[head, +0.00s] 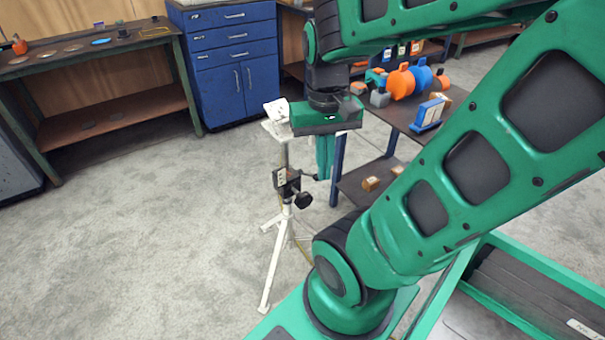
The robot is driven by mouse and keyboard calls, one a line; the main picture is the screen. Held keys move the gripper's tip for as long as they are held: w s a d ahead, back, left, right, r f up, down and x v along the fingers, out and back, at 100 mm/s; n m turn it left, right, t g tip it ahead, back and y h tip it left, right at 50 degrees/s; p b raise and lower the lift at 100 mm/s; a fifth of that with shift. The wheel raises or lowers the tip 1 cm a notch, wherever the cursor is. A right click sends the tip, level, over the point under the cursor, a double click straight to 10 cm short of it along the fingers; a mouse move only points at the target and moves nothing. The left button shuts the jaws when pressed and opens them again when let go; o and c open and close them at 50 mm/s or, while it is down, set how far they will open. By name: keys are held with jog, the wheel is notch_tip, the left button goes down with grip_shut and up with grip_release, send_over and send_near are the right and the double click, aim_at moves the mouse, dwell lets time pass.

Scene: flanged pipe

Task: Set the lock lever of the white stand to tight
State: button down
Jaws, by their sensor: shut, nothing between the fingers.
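The white stand (272,262) is a tripod on the concrete floor, with a pole and a small white top plate (274,130). A dark clamp block (287,183) with a pale label sits on its pole. A thin dark lever (308,177) sticks out from the block to the right, and a round black knob (303,200) sits below it. My gripper (323,178) points down just right of the block, its green fingers shut with nothing between them. The fingertips are at or very near the lever's end; I cannot tell if they touch. The lever's set position is too small to read.
A dark workbench (400,112) with orange and blue parts stands close on the right of the stand. A blue drawer cabinet (232,60) and a left bench (95,55) are behind. Floor to the left is clear. My arm hides much of the right side.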

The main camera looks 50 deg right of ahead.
jog(key=w+d+f+m+g+h, duration=0.3)
jog(key=w+f+h, duration=0.4)
jog(key=w+f, duration=0.55)
jog(key=w+d+f+m+g+h, duration=0.3)
jog(key=w+f+h, duration=0.5)
jog(key=w, duration=0.8)
send_near(308, 175)
jog(key=s+d+r, duration=0.2)
jog(key=d+r, duration=0.2)
jog(key=r, duration=0.1)
jog(key=shift+y, duration=0.4)
jog(key=s+f, duration=0.1)
jog(key=s+d+f, duration=0.1)
jog(key=s, duration=0.1)
jog(key=shift+s, duration=0.25)
jog(key=shift+a, duration=0.2)
